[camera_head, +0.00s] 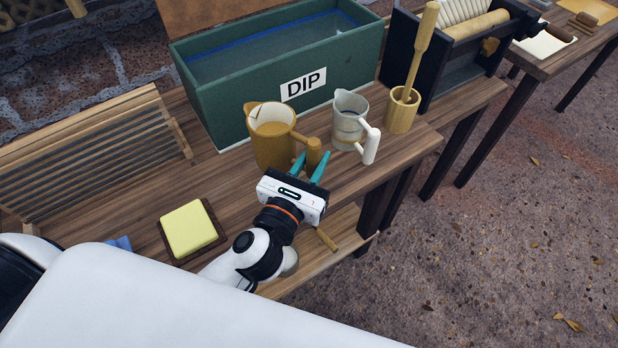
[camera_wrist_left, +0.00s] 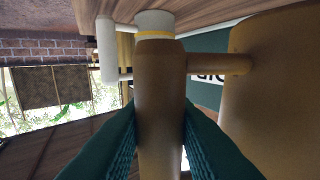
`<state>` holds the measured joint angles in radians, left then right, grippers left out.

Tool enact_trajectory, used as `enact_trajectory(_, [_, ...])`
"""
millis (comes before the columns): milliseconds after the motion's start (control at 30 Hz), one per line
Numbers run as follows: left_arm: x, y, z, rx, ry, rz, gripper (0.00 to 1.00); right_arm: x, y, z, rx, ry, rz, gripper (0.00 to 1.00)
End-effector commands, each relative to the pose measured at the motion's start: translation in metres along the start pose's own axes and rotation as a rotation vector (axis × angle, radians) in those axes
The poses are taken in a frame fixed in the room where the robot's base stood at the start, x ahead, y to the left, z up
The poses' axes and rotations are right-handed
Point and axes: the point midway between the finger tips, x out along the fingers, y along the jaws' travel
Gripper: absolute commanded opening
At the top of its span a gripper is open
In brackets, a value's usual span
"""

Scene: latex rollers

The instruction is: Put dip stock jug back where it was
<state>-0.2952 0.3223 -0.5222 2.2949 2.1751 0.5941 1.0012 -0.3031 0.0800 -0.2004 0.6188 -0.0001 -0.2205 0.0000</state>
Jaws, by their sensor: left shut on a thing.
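A brown jug (camera_head: 270,145) with tan liquid in it stands upright in front of the green tank marked DIP (camera_head: 285,65). My left gripper (camera_head: 309,168) is shut on its upright handle, which shows between the teal fingers in the left wrist view (camera_wrist_left: 160,90). The jug's body (camera_wrist_left: 280,85) is at the right of that view. I cannot tell whether its base touches the table. A grey jug (camera_head: 349,118) with a white handle stands just right of it. No label shows on either jug. My right gripper is not in view.
A wooden pot with a wooden tool (camera_head: 402,110) stands right of the grey jug. A yellow block on a dark board (camera_head: 190,230) and a slatted wooden rack (camera_head: 90,150) are on the left. The wooden table (camera_head: 350,175) is bare along its front edge.

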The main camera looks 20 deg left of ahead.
Motion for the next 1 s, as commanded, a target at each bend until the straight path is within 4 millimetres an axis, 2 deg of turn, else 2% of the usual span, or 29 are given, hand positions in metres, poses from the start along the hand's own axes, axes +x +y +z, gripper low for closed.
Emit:
enact_trajectory(300, [0.000, 0.000, 0.045, 0.001, 0.002, -0.002, 0.00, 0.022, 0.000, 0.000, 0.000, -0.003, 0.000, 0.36])
enact_trajectory(800, [0.000, 0.000, 0.052, 0.000, 0.004, -0.001, 0.00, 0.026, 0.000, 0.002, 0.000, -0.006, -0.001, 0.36])
enact_trajectory(833, [0.000, 0.000, 0.053, -0.001, 0.000, -0.001, 0.27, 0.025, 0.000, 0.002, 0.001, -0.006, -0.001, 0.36])
enact_trajectory(933, [0.000, 0.000, 0.052, -0.001, 0.000, -0.001, 0.43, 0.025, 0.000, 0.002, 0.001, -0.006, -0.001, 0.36])
enact_trajectory(1000, [0.000, 0.000, 0.052, -0.001, 0.000, -0.001, 0.46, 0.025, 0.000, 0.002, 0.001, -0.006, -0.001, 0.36])
